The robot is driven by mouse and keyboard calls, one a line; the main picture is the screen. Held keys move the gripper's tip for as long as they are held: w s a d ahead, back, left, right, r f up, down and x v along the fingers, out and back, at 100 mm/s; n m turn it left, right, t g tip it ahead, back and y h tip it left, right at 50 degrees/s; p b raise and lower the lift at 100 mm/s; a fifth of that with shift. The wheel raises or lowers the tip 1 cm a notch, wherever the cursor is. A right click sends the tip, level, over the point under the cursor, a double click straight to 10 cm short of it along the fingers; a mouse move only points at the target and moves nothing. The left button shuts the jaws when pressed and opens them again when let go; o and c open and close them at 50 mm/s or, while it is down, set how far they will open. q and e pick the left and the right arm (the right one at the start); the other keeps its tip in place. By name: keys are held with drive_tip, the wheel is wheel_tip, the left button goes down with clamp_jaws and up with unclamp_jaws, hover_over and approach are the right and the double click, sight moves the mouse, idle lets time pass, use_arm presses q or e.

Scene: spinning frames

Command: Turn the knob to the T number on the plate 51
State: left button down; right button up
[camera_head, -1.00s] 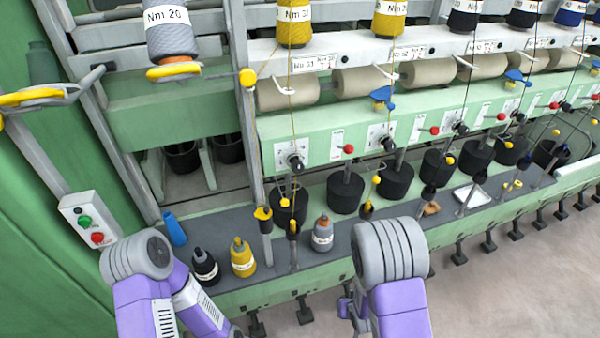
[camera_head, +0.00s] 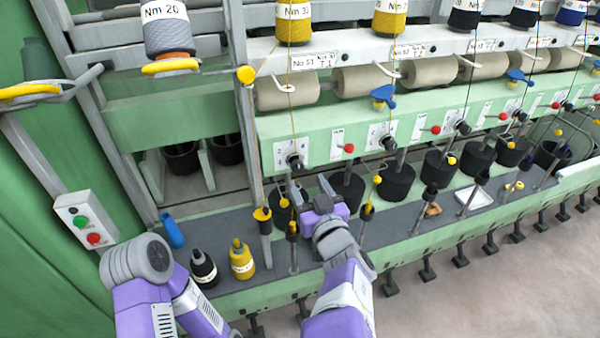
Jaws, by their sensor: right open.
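The black knob (camera_head: 295,160) sits on a white dial plate on the green front panel, below the plate marked No 51 (camera_head: 313,60). The plate also carries a T number, too small to read surely. My right gripper (camera_head: 311,186) is open and empty, just below and slightly right of the knob, with its fingers pointing up toward the panel. It is not touching the knob, as far as I can tell. The knob's exact setting is too small to read. My left arm is at the lower left, and its gripper is out of view.
A black bottle (camera_head: 203,268) and a yellow bottle (camera_head: 242,260) stand on the grey shelf (camera_head: 222,228). A red button (camera_head: 349,148) is right of the knob. Thin yarns and yellow-tipped posts stand close to my right gripper.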

sight(299, 169)
drive_tip(key=shift+b+x, duration=0.35)
drive_tip(key=shift+x, duration=2.85)
drive_tip(key=shift+f, duration=0.15)
drive_tip(key=c, duration=1)
